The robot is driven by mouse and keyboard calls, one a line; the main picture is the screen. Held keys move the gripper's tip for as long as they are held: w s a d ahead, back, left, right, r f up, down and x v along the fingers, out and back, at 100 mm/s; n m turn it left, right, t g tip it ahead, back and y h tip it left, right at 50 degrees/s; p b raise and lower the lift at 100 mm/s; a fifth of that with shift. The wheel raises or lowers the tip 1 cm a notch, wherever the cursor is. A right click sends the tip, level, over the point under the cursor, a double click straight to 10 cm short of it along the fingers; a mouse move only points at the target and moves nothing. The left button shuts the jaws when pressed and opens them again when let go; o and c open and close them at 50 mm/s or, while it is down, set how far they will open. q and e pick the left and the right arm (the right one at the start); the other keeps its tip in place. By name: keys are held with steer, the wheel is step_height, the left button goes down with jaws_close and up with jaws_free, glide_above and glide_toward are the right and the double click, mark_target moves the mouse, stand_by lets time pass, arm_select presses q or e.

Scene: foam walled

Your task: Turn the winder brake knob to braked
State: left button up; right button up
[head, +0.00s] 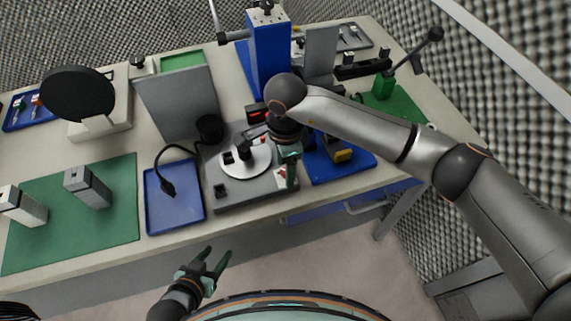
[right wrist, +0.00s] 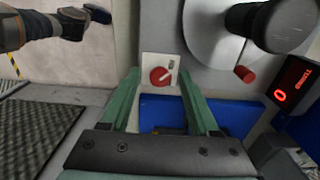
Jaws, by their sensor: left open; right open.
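The red knob (right wrist: 160,76) sits on a small pale plate with a dark mark near its upper right corner. I take it as the winder brake knob; its setting is too small to read. In the head view the plate (head: 280,173) is at the right front of the grey turntable unit (head: 232,194), partly hidden by my right gripper (head: 289,168). My right gripper is open; in the right wrist view its green fingers (right wrist: 158,84) stand either side of the plate, with nothing visible between them gripped. My left gripper (head: 216,262) is open and empty, in front of the bench.
A white round platter (head: 245,160) lies left of my right gripper. A blue tray (head: 340,165) is to the right, another blue tray (head: 173,198) to the left. A red-digit display (right wrist: 291,88) and a small red cylinder (right wrist: 244,74) are close by in the right wrist view.

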steer(key=shift+c, duration=0.4)
jaws_close()
